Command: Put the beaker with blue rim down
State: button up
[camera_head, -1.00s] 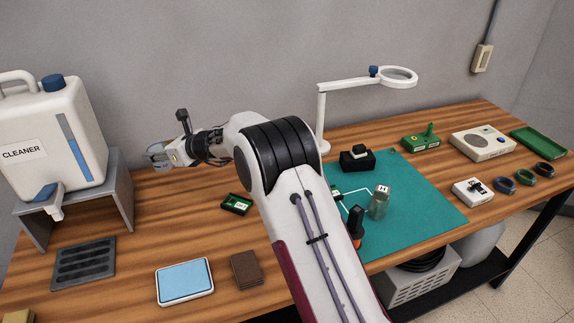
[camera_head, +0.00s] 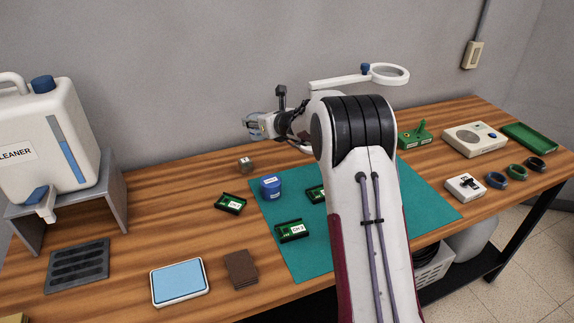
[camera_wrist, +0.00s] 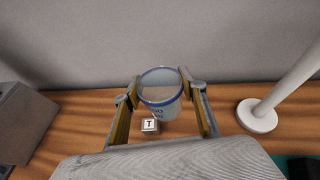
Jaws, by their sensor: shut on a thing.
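The beaker with the blue rim (camera_wrist: 160,92) is clear and sits between the two fingers of my gripper (camera_wrist: 160,88) in the wrist view. The fingers touch its sides, and it looks upright. In the head view my gripper (camera_head: 255,125) holds the beaker in the air above the back of the wooden table (camera_head: 160,205). The beaker is small there and partly hidden by the fingers.
A blue container (camera_head: 270,187) and green boards (camera_head: 292,231) stand on or near the teal mat (camera_head: 310,262). A magnifier lamp (camera_head: 390,73) rises behind my arm. The cleaner jug (camera_head: 45,140) is on its stand at left. Bare wood lies at back left.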

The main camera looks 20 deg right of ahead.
jog(key=s+d+f+m+h, duration=0.1)
jog(key=s+d+m+h, duration=0.1)
jog(key=d, duration=0.6)
jog(key=shift+s+d+f, duration=0.3)
jog(key=shift+d+f, duration=0.05)
jog(key=shift+f, duration=0.05)
jog(key=shift+f, duration=0.15)
notch_tip(320, 180, down, 6)
dwell(0.4)
jog(key=shift+f, duration=1.85)
jog(key=shift+f, duration=0.15)
jog(key=o, duration=1)
